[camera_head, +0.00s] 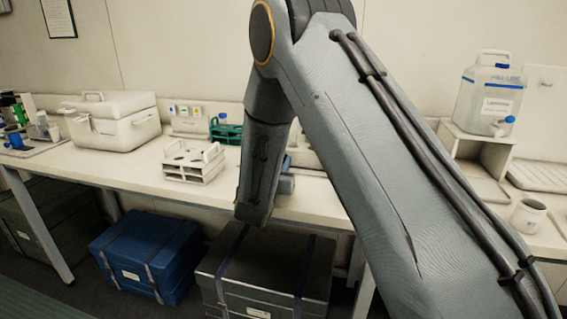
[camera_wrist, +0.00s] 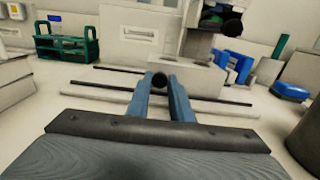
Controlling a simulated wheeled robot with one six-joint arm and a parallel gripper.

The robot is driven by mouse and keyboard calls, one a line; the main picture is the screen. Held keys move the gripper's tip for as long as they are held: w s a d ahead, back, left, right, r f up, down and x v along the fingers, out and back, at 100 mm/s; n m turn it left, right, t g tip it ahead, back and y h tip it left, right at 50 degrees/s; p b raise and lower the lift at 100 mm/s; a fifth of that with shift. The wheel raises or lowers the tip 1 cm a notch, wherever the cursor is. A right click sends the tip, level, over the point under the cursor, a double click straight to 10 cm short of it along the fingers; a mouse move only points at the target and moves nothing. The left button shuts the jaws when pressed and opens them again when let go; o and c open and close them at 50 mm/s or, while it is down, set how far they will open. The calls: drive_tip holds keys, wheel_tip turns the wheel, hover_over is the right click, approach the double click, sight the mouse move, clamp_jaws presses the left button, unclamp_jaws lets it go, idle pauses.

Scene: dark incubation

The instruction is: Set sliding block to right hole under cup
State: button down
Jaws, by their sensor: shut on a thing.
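In the wrist view my gripper (camera_wrist: 160,88) is shut on a round black knob (camera_wrist: 159,79). The knob is at the front of a pale sliding block (camera_wrist: 190,77), which sits across dark parallel rails (camera_wrist: 215,100). Above the block, at the top edge, is part of an apparatus with a green piece and a black round knob (camera_wrist: 232,27); whether this is the cup cannot be told. No hole is visible. In the head view my arm hides most of the slide.
In the wrist view a green rack (camera_wrist: 67,46) stands at the left and a blue-topped item (camera_wrist: 291,91) at the right.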

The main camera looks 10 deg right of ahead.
drive_tip(key=c, duration=1.6)
unclamp_jaws()
drive_tip(key=b+v, duration=0.1)
drive_tip(key=v, duration=0.6)
drive_tip(key=shift+s+a, duration=0.15)
drive_tip(key=shift+s, duration=0.25)
